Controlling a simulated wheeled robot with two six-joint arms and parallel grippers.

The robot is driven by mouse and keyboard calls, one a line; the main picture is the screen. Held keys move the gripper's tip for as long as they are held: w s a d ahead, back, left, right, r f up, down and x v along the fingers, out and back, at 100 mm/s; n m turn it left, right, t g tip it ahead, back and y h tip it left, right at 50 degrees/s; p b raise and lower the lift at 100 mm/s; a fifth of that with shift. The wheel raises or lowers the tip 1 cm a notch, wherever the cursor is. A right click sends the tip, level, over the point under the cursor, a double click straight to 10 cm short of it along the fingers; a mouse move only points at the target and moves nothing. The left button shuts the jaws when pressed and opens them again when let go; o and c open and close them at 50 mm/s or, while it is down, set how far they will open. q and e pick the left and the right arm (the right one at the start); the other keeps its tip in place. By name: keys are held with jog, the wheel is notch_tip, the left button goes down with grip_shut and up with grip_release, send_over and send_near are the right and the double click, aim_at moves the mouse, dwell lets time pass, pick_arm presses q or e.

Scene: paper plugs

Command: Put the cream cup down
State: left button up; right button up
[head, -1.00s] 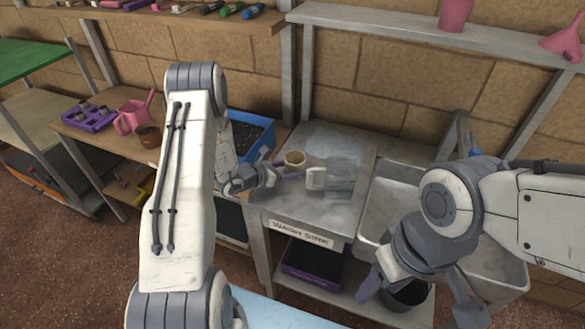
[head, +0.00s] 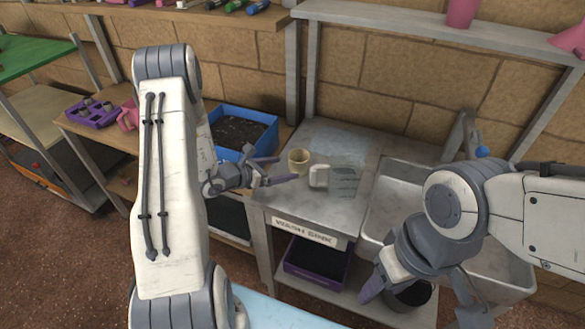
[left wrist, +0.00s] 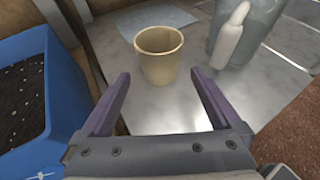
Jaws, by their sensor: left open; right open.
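The cream cup (head: 299,160) stands upright on the metal top of the wash sink (head: 290,208), near its left edge. My left gripper (head: 281,169) is open just left of the cup in the head view. In the left wrist view the cup (left wrist: 159,56) stands beyond the open fingertips (left wrist: 160,78), apart from both fingers, and it looks empty. My right gripper (head: 410,295) is open and empty, low in front of the sink basin; its fingers are partly hidden by the wrist.
A grey, clear-sided object with a white handle (head: 320,177) stands right of the cup. A blue bin of dark soil (head: 243,131) is left of it. The metal basin (head: 405,171) lies to the right. A purple tray (head: 318,262) and a dark pot are on the lower shelf.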

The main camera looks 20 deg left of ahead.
pick_arm(q)
jog(key=v, duration=0.6)
jog(key=shift+d+b, duration=0.1)
jog(key=shift+b, duration=0.2)
